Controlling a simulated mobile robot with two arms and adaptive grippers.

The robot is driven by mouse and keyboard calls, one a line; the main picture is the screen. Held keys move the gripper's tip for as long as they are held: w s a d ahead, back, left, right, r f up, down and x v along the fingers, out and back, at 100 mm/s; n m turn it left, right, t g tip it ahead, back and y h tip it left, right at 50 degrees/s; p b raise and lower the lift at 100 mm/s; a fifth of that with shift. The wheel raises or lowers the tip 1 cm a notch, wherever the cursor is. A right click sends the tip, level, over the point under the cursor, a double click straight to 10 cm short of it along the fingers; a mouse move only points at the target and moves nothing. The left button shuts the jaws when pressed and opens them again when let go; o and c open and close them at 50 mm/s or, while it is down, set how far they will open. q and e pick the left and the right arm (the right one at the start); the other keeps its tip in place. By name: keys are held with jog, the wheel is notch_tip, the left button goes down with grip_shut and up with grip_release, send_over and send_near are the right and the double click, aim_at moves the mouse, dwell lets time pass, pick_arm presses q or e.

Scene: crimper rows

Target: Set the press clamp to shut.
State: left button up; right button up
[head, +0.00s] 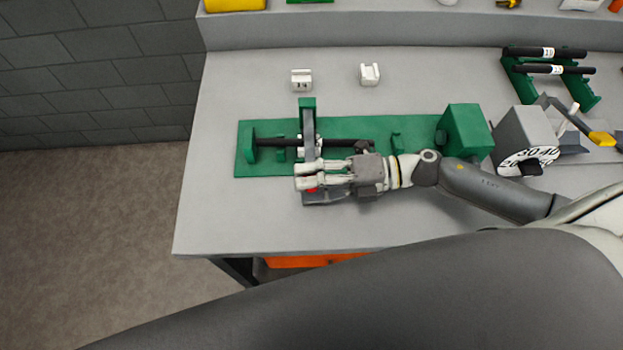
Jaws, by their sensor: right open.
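A green base plate (345,128) lies on the grey bench. A black rod (270,142) runs along it through a white block (300,142). What looks like the press clamp (308,122) stands across the rod, with a green upright at its far end and a grey bar reaching towards the bench front. My right gripper (305,178) is open at the near end of this bar, its fingers covering part of it. A small red spot, perhaps a handle end, shows at the fingers. I cannot tell whether they touch it. My left gripper is not in view.
Two small white blocks (301,79) (370,74) stand behind the plate. A green box (466,131) is at its right end, beside a grey dial with numbers (527,141). A green rack (577,82) holds black rods at the back right. The bench's front left is clear.

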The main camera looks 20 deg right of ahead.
jog(key=v, duration=1.2)
jog(key=shift+r, duration=0.1)
dwell(0.4)
